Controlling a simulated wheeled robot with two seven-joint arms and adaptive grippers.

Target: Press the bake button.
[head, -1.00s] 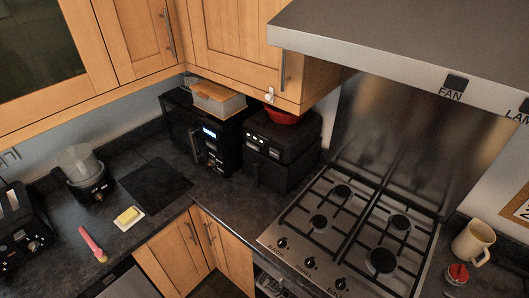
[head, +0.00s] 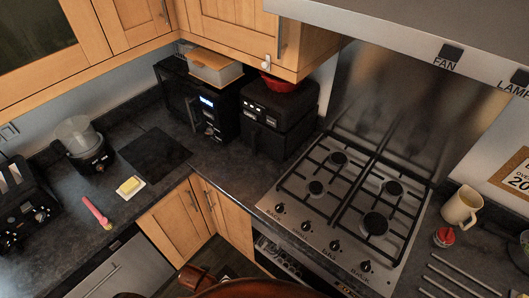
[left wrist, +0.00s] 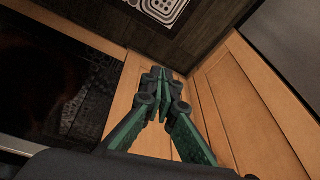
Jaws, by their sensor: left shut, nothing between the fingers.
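No bake button can be made out in either view. The gas hob (head: 347,195) has a row of knobs along its front edge; the printed labels are too small to read surely. A black oven front (head: 285,258) shows below the hob. A black microwave (head: 200,108) with a lit display and a black air fryer (head: 275,116) stand in the corner. My left gripper (left wrist: 168,72) shows in the left wrist view, shut and empty, with wooden cabinet doors (left wrist: 225,115) behind it. Neither gripper shows in the head view.
A toaster (head: 24,200), a blender base (head: 82,150), butter (head: 130,186) and a pink-handled tool (head: 97,212) are on the left counter. A mug (head: 460,207) and a red-topped jar (head: 445,237) stand right of the hob. A dark glassy panel (left wrist: 60,80) is left of my left gripper.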

